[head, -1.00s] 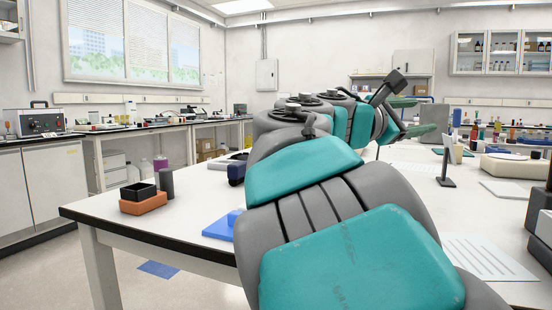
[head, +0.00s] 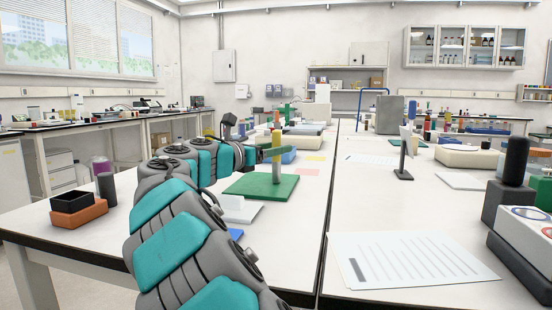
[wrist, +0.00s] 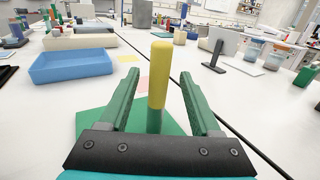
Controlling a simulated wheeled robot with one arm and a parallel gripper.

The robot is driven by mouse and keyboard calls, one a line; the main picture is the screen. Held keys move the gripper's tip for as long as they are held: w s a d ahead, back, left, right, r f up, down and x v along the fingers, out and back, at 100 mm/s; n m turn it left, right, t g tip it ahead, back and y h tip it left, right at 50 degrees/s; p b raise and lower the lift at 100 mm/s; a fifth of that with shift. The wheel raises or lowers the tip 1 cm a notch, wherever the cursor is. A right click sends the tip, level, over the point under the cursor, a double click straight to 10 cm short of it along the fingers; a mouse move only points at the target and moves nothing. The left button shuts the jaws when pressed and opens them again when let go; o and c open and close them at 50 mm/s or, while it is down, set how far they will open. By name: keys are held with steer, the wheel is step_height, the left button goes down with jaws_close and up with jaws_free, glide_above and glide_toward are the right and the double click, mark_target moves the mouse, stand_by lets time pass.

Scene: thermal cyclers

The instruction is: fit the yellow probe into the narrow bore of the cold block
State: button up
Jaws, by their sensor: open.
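The yellow probe (wrist: 160,75) stands upright on top of a green post on a green base plate (wrist: 92,121) in the wrist view. I cannot make out which thing is the cold block, and no narrow bore shows clearly.
A blue tray (wrist: 70,66) lies left of the probe in the wrist view. A dark stand (head: 404,160) is to the right in the head view. A black box on an orange block (head: 80,216) sits at the bench's left. A paper sheet (head: 408,258) lies in front.

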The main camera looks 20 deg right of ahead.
steer(key=x, duration=0.4)
steer(key=shift+w+d+f, duration=0.1)
steer(key=shift+w, duration=0.05)
jaws_close()
stand_by(0.5)
